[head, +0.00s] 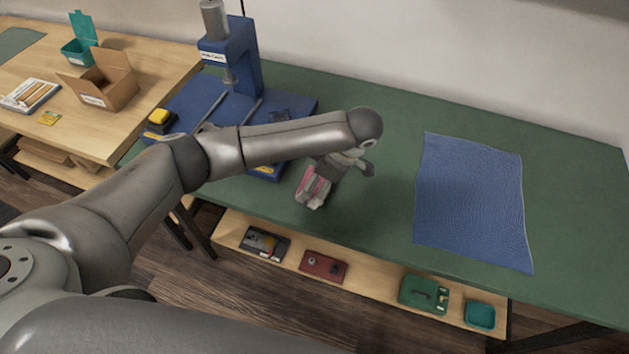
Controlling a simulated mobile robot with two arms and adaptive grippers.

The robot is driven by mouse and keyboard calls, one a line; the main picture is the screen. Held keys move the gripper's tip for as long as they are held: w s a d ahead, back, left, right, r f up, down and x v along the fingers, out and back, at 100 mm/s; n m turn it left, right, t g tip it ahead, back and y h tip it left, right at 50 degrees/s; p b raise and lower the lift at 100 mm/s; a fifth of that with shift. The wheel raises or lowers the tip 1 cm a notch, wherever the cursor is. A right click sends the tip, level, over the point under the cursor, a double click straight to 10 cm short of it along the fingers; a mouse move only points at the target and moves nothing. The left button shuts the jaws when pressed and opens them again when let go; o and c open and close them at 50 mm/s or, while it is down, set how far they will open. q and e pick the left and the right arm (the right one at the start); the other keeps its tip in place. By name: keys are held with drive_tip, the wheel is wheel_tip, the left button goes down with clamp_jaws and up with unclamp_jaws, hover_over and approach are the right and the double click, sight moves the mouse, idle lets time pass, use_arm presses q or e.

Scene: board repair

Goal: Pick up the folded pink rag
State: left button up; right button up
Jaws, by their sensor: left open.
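The folded pink rag (309,183) lies on the green-topped workbench (385,215), near its front edge. My left gripper (319,201) is over the rag and hides much of it, with pink showing beside and between the gripper parts. The gripper points down and is open. I cannot tell whether its fingers touch the rag. My right gripper is not in view.
A blue press (232,55) on a blue base stands left of the rag, behind my left arm. A blue cloth (472,200) lies flat on the right. A lower shelf holds several boxes. A wooden table (40,75) at the left carries a cardboard box (103,80).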

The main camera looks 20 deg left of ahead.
use_arm(q)
drive_tip(key=c, duration=0.8)
drive_tip(key=shift+w+r, duration=0.1)
drive_tip(key=shift+r, duration=0.5)
drive_tip(key=s+r, duration=0.1)
drive_tip(key=r, duration=0.1)
drive_tip(key=s+r, duration=0.1)
drive_tip(key=r, duration=0.2)
drive_tip(key=s+r+p, duration=0.1)
drive_tip(key=s+r, duration=0.1)
drive_tip(key=shift+s+d+r, duration=0.1)
drive_tip(key=shift+d+r, duration=0.25)
drive_tip(key=s+d+r, duration=0.1)
drive_tip(key=s+r, duration=0.3)
drive_tip(key=s, duration=0.5)
drive_tip(key=shift+s+d, duration=0.4)
